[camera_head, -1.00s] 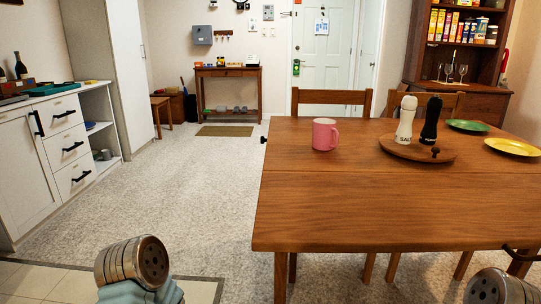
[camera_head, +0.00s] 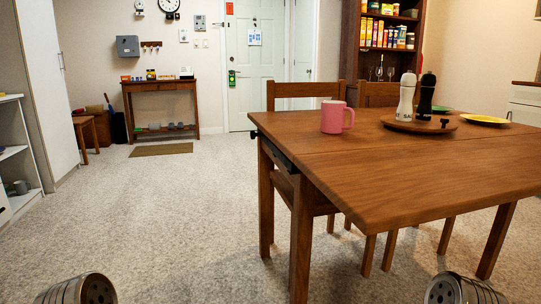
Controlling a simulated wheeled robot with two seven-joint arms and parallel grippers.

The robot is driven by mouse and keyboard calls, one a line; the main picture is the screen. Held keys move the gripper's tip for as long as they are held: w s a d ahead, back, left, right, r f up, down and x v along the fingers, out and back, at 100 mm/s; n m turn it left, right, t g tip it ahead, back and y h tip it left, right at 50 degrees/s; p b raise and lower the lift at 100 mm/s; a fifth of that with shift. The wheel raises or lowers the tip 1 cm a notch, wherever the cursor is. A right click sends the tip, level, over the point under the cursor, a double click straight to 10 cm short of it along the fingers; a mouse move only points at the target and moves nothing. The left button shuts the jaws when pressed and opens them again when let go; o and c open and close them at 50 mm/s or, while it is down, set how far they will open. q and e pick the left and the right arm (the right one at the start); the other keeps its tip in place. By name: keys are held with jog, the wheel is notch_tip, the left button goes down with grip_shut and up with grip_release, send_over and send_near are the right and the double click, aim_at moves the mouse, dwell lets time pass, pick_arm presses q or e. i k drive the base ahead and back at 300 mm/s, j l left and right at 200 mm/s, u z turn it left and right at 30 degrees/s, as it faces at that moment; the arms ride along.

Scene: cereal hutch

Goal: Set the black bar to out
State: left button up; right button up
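A dark, near-black bar (camera_head: 278,155) shows under the left edge of the wooden table (camera_head: 400,175), along its side below the top. A small black knob (camera_head: 253,134) sticks out at the table's far left corner. How far the bar is pulled out I cannot tell. Only rounded metal parts of my two arms show at the bottom left and bottom right edges. No gripper fingers are in view, and neither arm part touches the table.
A pink mug (camera_head: 332,117), a wooden turntable (camera_head: 420,125) with salt and pepper mills, and a yellow plate (camera_head: 485,119) stand on the table. Chairs (camera_head: 306,95) are tucked behind it. Carpet on the left (camera_head: 170,220) is clear.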

aim_at(292, 167)
jog(key=i, duration=1.2)
jog(key=k, duration=0.45)
jog(key=j+z, duration=0.15)
jog(key=z, duration=0.25)
jog(key=j+z, duration=0.15)
jog(key=z, duration=0.25)
jog(key=j+z, duration=0.15)
jog(key=z, duration=0.25)
jog(key=j+z, duration=0.2)
jog(key=j, duration=0.4)
jog(key=k+j+z, duration=0.2)
jog(key=j, duration=0.35)
jog(key=j+z, duration=0.25)
jog(key=j, duration=0.35)
